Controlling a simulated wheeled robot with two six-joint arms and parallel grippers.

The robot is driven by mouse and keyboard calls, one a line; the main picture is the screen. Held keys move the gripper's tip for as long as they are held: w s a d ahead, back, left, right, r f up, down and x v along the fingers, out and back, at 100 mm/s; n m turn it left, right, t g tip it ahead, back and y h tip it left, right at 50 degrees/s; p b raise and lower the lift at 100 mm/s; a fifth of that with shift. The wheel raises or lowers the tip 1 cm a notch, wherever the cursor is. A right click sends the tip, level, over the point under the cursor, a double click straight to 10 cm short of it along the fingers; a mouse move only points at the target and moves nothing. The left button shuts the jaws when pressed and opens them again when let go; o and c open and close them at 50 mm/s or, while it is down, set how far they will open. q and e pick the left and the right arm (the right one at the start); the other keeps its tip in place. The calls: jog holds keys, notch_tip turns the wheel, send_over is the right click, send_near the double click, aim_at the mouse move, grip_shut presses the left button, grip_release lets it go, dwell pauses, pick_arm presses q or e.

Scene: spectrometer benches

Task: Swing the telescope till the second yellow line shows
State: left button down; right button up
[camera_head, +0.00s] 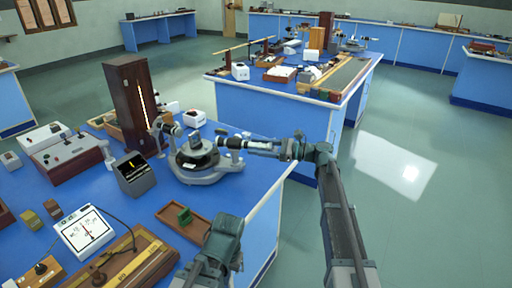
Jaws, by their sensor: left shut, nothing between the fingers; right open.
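The spectrometer (205,170) stands on the blue bench, with a round grey base and a dark central table. Its telescope (236,144) points right, toward my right gripper. My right gripper (277,149) is open at the telescope's outer end; I cannot tell whether it touches the tube. The collimator (171,131) is on the left side, facing a tall brown lamp housing (128,98) with a bright slit. A small dark display box (134,173) shows a yellow mark on its black screen; separate lines cannot be made out. My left gripper (200,272) is shut and empty, low over the bench's front.
A brown tray (168,219) with a green block lies in front of the spectrometer. A white dial meter (87,233) and a wooden board with a brass scale (132,264) are at front left. A control box (68,155) stands left. Open floor lies right of the bench.

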jog(key=v, duration=1.3)
jog(key=shift+s, duration=0.1)
